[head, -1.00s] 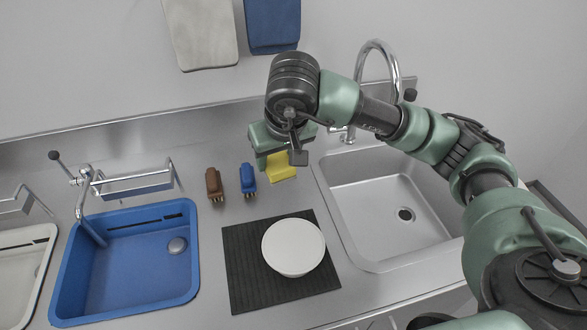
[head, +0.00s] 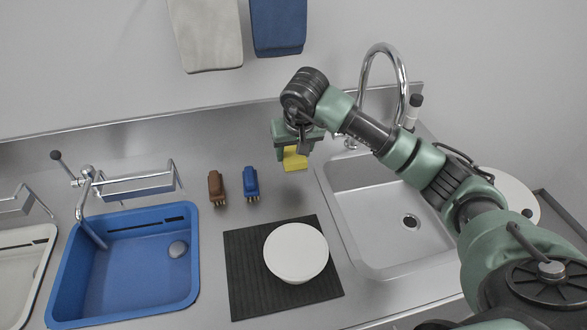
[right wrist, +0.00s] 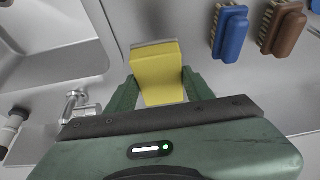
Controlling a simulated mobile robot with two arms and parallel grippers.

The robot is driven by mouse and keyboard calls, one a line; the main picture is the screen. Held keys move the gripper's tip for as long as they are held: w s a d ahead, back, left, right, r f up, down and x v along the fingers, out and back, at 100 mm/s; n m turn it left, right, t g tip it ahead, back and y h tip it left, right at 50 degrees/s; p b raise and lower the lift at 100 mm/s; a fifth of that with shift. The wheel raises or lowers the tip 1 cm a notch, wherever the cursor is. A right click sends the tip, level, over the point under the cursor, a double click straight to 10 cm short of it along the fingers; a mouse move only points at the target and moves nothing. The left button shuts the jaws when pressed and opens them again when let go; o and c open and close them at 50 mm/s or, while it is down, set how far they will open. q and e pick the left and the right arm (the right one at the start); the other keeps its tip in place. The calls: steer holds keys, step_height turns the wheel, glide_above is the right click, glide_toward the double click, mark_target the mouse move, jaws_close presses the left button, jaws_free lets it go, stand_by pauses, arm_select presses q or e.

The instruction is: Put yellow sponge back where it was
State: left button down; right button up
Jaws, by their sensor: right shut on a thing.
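The yellow sponge (head: 295,160) is between the fingers of my right gripper (head: 294,150), near the back of the steel counter, left of the steel sink's faucet. In the right wrist view the sponge (right wrist: 158,72) sits upright between the two green fingers, which are shut on it. The gripper hides its upper part in the head view. I cannot tell for sure how far its lower edge is above the counter. My left gripper is not in view.
A blue brush (head: 250,182) and a brown brush (head: 216,187) stand left of the sponge. A white round dish (head: 296,252) rests on a dark mat (head: 246,284) in front. The steel sink (head: 385,225) is at right, the blue basin (head: 125,270) at left.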

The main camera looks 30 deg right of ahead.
mark_target(294, 156)
step_height(294, 156, down, 3)
steer(key=shift+f, duration=0.1)
step_height(294, 156, down, 4)
steer(key=shift+r+p, duration=0.15)
steer(key=shift+p, duration=0.25)
steer(key=shift+f, duration=0.2)
steer(key=o, duration=1.2)
